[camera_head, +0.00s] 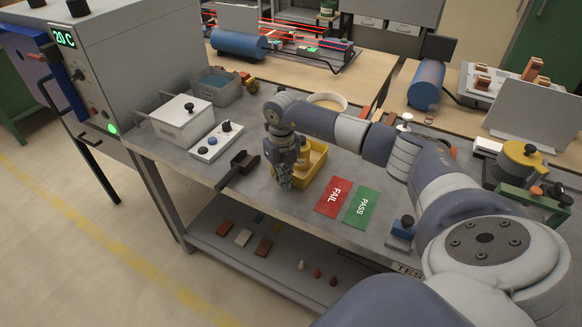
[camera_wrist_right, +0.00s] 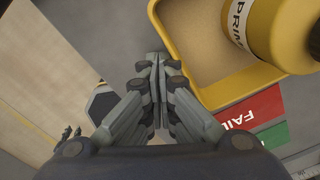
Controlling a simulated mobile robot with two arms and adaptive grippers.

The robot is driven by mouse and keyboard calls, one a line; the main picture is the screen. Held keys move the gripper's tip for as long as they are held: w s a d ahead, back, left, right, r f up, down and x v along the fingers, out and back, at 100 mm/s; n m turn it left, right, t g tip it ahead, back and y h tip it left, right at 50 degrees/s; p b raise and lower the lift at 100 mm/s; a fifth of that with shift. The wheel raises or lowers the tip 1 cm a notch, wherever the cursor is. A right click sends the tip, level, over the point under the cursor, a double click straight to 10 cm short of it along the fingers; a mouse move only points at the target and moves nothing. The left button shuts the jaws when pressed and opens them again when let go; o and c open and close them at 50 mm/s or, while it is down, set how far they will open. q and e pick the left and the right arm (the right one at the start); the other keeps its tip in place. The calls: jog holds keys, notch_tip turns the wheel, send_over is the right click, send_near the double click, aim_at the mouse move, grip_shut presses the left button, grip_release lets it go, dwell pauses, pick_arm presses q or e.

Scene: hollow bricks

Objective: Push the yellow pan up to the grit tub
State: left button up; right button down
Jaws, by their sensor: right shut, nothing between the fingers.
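The yellow pan (camera_head: 318,168) sits on the grey workbench and holds a yellow bottle (camera_head: 303,158). The pan's rim (camera_wrist_right: 235,92) and the bottle (camera_wrist_right: 266,27), lettered "PRIM", also show in the right wrist view. My right gripper (camera_head: 286,185) points down, shut and empty, at the pan's left side. In the wrist view its fingertips (camera_wrist_right: 157,60) are close beside the pan's outer wall; I cannot tell if they touch it. A round, cream-rimmed tub (camera_head: 328,100) stands behind the pan, partly hidden by my right arm. I cannot read whether it is the grit tub. My left gripper is not in view.
A grey bin (camera_head: 217,86), a white lidded box (camera_head: 182,120) and a control box (camera_head: 217,141) stand at the left. A black fixture (camera_head: 238,169) lies left of the gripper. Red FAIL (camera_head: 333,197) and green PASS (camera_head: 361,207) mats lie to the right.

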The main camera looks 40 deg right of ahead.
aim_at(296, 170)
jog(key=shift+w+d+b, duration=0.55)
jog(key=shift+d+b, duration=0.3)
jog(key=shift+d, duration=0.45)
jog(key=shift+w+d+b, duration=0.6)
jog(key=shift+d+b, duration=0.2)
jog(key=shift+d, duration=0.55)
jog(key=shift+w+d+b, duration=0.55)
jog(key=shift+d+b, duration=0.3)
jog(key=shift+d, duration=0.45)
jog(key=shift+a, duration=0.1)
jog(key=shift+s+a+p, duration=0.2)
jog(key=shift+a+p, duration=0.1)
jog(key=shift+p, duration=0.2)
jog(key=shift+s+a+p, duration=0.2)
jog(key=shift+a+p, duration=0.2)
jog(key=shift+a, duration=0.15)
notch_tip(296, 170, up, 9)
jog(key=p, duration=0.6)
